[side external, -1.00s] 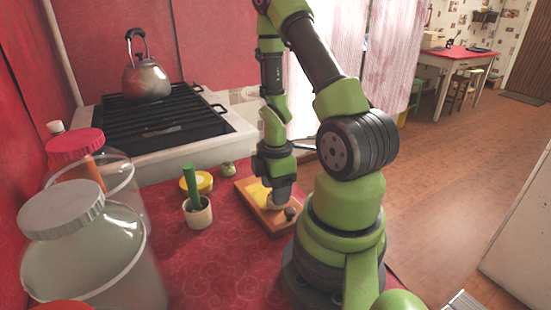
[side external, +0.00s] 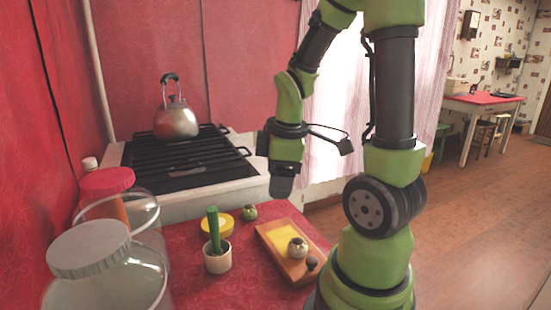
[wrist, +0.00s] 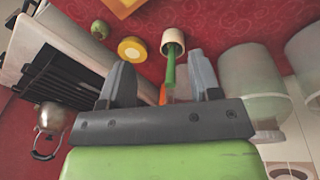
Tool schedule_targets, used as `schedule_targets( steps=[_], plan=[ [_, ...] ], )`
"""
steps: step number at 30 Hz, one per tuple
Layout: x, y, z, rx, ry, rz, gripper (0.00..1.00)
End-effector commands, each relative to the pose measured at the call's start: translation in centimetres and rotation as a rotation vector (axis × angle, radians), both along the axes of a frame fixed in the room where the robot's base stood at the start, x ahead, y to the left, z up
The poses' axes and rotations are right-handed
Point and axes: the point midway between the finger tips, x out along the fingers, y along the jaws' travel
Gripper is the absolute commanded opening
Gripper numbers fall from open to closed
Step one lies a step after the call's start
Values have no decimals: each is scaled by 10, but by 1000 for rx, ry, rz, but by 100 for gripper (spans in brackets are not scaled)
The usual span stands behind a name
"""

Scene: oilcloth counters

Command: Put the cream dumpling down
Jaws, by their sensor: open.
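The cream dumpling (side external: 297,247) rests on a wooden board (side external: 273,249) with a yellow patch, near a small dark ball (side external: 312,263) at the board's edge. My gripper (side external: 283,190) is raised well above the counter, apart from the dumpling. In the wrist view my gripper (wrist: 162,75) has its fingers spread with nothing held between them. Part of the board (wrist: 125,4) shows at the top edge of the wrist view, but the cream dumpling is out of that view.
A green dumpling (side external: 250,212) sits behind the board. A yellow-topped round container (side external: 218,225) and a cream pot (side external: 217,260) with a green stick stand to the left. Glass jars (side external: 105,270) fill the near left. A kettle (side external: 176,122) stands on the stove (side external: 180,160).

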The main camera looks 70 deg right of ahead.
Motion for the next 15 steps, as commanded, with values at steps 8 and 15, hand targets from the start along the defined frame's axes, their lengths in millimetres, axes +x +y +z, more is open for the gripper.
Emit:
schedule_targets(
  steps=[8,15],
  plan=[
    [0,94,84,238,-348,-438,57],
    [-24,132,110,479,-414,-630,57]
  ],
)
